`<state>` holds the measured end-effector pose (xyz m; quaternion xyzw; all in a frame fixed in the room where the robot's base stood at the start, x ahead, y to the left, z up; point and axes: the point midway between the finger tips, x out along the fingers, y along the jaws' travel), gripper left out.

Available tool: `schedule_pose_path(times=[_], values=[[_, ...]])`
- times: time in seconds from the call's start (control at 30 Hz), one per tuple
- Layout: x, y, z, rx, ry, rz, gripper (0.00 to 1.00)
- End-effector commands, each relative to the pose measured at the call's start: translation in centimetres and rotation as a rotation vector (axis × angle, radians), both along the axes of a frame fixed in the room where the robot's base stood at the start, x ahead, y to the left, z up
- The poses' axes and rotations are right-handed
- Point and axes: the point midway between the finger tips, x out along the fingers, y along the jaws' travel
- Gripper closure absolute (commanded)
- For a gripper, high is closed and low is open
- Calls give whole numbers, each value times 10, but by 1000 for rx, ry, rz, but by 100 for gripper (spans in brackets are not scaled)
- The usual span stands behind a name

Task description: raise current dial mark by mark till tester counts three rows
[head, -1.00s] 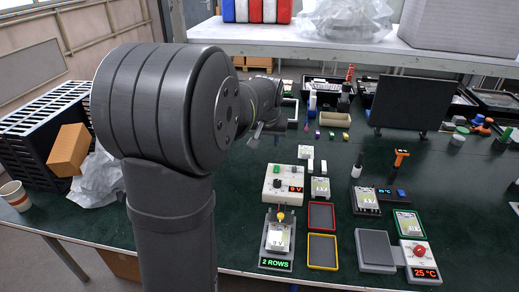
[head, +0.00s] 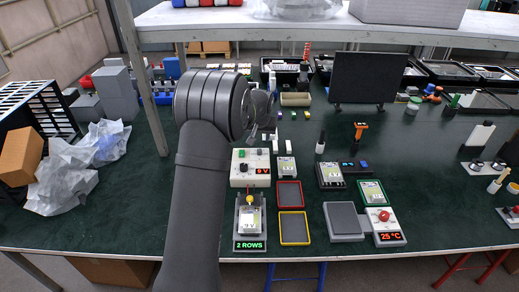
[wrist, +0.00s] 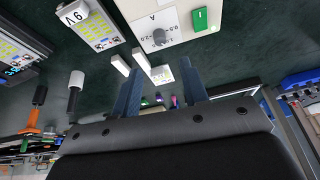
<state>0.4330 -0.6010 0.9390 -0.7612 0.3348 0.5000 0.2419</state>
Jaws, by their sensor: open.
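The white supply box (head: 237,180) stands mid-table in the head view, with a green button (head: 241,153), a dark dial (head: 242,168) and a red readout that seems to say 9 V. In the wrist view, its panel shows a grey dial (wrist: 159,37) beside the letter A and a partly readable 0.5–2.0 scale. Exactly which mark the dial points to is unclear. The tester (head: 249,245) in front reads 2 ROWS in green and holds a lamp module (head: 251,220) under a yellow-tipped part. My gripper (wrist: 161,68) is open and empty, apart from the dial.
Red (head: 289,193) and yellow (head: 293,228) trays lie right of the tester. A grey pad (head: 343,220) and a box reading 25 °C (head: 386,226) stand farther right. A black panel (head: 368,78) stands behind.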

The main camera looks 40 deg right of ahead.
Motion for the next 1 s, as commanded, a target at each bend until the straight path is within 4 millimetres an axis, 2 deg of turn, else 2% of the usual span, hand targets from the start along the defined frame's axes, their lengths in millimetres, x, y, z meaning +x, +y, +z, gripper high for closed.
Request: schedule_pose_path(times=[0.03,0.2,0.5,0.7,0.97,1.0], values=[[3,-2,-12,4,2,1,59],[12,-11,-43,4,2,1,59],[24,-23,-83,2,1,0,59],[27,-27,-92,0,0,0,59],[28,-27,-93,0,0,0,59],[28,-27,-93,0,0,0,65]])
